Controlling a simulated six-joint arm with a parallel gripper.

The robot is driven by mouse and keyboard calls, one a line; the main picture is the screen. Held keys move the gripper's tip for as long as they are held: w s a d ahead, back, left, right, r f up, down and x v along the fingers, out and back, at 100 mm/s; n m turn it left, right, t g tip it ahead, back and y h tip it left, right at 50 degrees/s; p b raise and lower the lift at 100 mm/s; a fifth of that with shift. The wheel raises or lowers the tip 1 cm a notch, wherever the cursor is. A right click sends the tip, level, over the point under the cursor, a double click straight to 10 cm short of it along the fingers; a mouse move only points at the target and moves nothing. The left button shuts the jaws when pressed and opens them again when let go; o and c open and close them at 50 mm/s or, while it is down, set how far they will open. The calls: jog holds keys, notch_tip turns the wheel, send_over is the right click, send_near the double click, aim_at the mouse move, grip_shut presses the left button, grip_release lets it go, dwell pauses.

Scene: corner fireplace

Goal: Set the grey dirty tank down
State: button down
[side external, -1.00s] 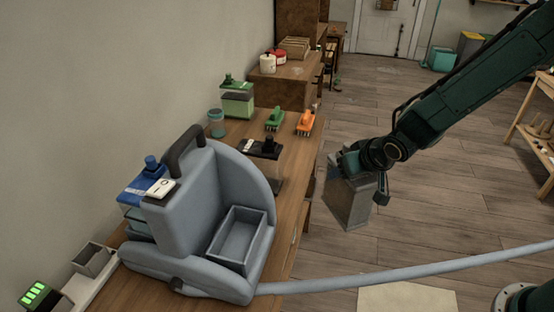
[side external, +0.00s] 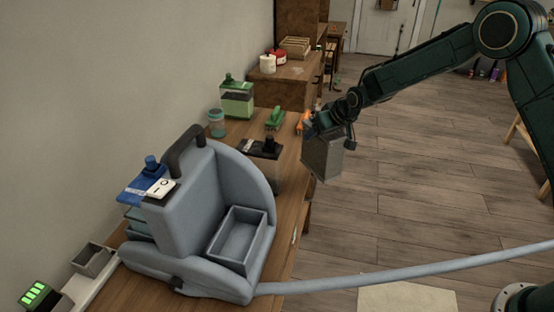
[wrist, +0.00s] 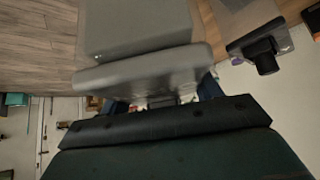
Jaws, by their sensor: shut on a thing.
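The grey dirty tank (side external: 323,157) hangs from my gripper (side external: 322,128), slightly tilted, in the air by the right edge of the wooden bench (side external: 290,200). My gripper is shut on the tank's top; its fingertips are mostly hidden. In the wrist view the tank (wrist: 140,30) fills the upper middle, its pale grey lid edge close to the camera. The tank's underside is apart from any surface that I can see.
A blue-grey machine (side external: 180,220) with an empty open bay (side external: 238,236) stands on the near bench. A clear tank with a black top (side external: 262,150), a green brush (side external: 275,119), an orange brush (side external: 303,122) and a green-lidded tank (side external: 237,102) stand behind it. A grey hose (side external: 400,272) crosses the front.

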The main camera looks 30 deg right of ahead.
jog(key=w+a, duration=0.3)
jog(key=w, duration=1.4)
jog(key=shift+f, duration=0.2)
jog(key=shift+a, duration=0.15)
jog(key=shift+f, duration=0.15)
jog(key=shift+f, duration=2.45)
jog(key=shift+c, duration=1.6)
grip_release()
jog(key=shift+f, duration=0.2)
